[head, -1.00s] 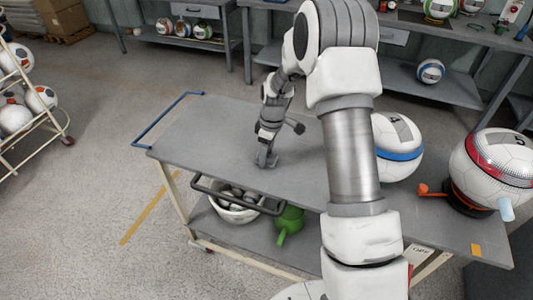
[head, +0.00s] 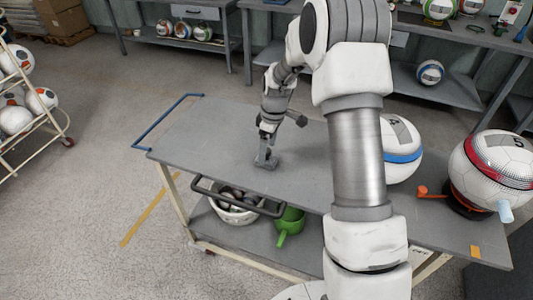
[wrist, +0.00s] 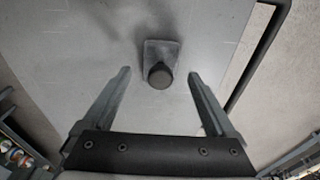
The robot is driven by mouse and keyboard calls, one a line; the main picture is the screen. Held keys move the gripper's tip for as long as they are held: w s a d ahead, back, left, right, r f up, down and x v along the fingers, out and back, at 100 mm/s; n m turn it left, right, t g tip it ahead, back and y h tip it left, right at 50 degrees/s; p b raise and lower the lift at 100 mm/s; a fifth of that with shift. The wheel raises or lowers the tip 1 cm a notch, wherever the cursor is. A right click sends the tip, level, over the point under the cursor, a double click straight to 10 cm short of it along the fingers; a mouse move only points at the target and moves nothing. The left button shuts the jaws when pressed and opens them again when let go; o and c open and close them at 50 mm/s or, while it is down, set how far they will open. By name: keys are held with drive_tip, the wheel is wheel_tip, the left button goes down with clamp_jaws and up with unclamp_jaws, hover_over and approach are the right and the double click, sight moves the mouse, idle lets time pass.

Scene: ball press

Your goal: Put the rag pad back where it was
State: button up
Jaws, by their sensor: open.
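The rag pad (wrist: 160,50) is a small grey block with a round dark knob on top. It lies flat on the grey top of the cart (head: 215,130), near its front edge, where it also shows in the head view (head: 267,165). My gripper (wrist: 159,74) is open, its two fingers apart on either side of the knob with clear gaps. In the head view my gripper (head: 265,151) points down just over the pad. Whether the fingertips are still level with the knob or above it I cannot tell.
A ball with a blue band (head: 400,150) and a red-and-white ball (head: 492,170) stand at the cart's right, the first partly behind my arm. An orange tool (head: 432,191) lies between them. A black handle (head: 240,196) juts from the front edge. The cart top's left part is clear.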

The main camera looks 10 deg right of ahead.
drive_tip(key=r, duration=0.8)
drive_tip(key=shift+s+d+r+p, duration=0.25)
drive_tip(key=shift+d+r+p, duration=0.05)
drive_tip(key=shift+d+p, duration=0.1)
drive_tip(key=s+r+m+t+h, duration=0.15)
drive_tip(key=s+r+m, duration=0.35)
drive_tip(key=s+r, duration=0.9)
drive_tip(key=s+r+m+t, duration=0.1)
drive_tip(key=s+r+m, duration=0.1)
drive_tip(key=s, duration=0.5)
drive_tip(key=s+a+r+m+t, duration=0.1)
drive_tip(key=s+m, duration=0.3)
drive_tip(key=s, duration=0.4)
drive_tip(key=shift+s+r+t, duration=0.3)
drive_tip(key=shift+r+t, duration=0.1)
drive_tip(key=shift+t, duration=0.35)
drive_tip(key=shift+y, duration=0.25)
wheel_tip(320, 180, up, 6)
drive_tip(key=p, duration=0.5)
drive_tip(key=shift+f, duration=0.25)
